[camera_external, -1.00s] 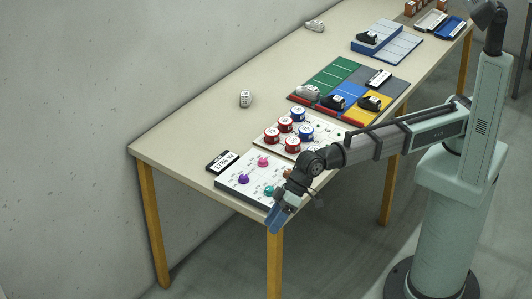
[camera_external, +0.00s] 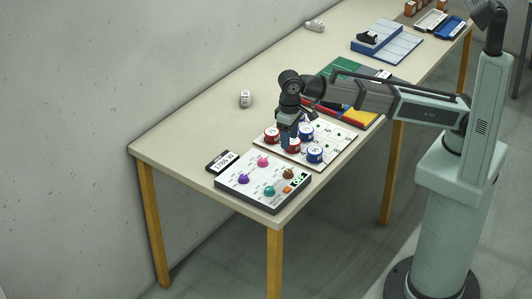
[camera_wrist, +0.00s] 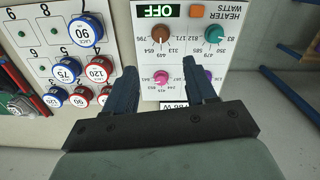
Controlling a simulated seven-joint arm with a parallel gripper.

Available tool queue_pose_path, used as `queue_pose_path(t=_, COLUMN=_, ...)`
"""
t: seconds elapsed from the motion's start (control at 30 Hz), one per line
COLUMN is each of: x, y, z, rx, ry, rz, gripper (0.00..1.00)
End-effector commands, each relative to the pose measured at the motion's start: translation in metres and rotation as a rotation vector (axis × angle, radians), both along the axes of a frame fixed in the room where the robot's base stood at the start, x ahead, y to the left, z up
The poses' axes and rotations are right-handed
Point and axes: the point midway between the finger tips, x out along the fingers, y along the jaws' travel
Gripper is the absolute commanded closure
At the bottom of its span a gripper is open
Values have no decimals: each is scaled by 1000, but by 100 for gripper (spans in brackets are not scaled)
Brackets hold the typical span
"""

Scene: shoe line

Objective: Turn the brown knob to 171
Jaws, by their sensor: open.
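The brown knob (camera_external: 288,174) is at the right back of the white control panel (camera_external: 225,186). In the wrist view the brown knob (camera_wrist: 160,40) is upside down, with small printed numbers around it; its exact setting is hard to read. The panel also carries a teal knob (camera_wrist: 214,34), a pink knob (camera_wrist: 161,77) and a purple knob (camera_external: 243,179), the last mostly hidden by a finger in the wrist view. The panel's display (camera_wrist: 157,11) reads OFF. My gripper (camera_wrist: 162,68) is open and empty, above the table, apart from the brown knob.
A board of red and blue numbered discs (camera_external: 340,137) lies beside the panel, below my gripper in the external view. An orange button (camera_wrist: 197,11) is by the display. A wattage sign (camera_external: 221,161) stands behind the panel. The table's left end is mostly clear.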

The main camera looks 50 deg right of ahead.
Motion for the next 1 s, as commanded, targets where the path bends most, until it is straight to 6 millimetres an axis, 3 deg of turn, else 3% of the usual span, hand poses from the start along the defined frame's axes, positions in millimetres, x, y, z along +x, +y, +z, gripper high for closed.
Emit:
queue_pose_path(t=0.6, x=-1, y=0, z=-94, rx=1, ry=0, rz=2, gripper=44)
queue_pose_path(t=1.0, x=-1, y=1, z=-125, rx=1, ry=0, rz=2, gripper=44)
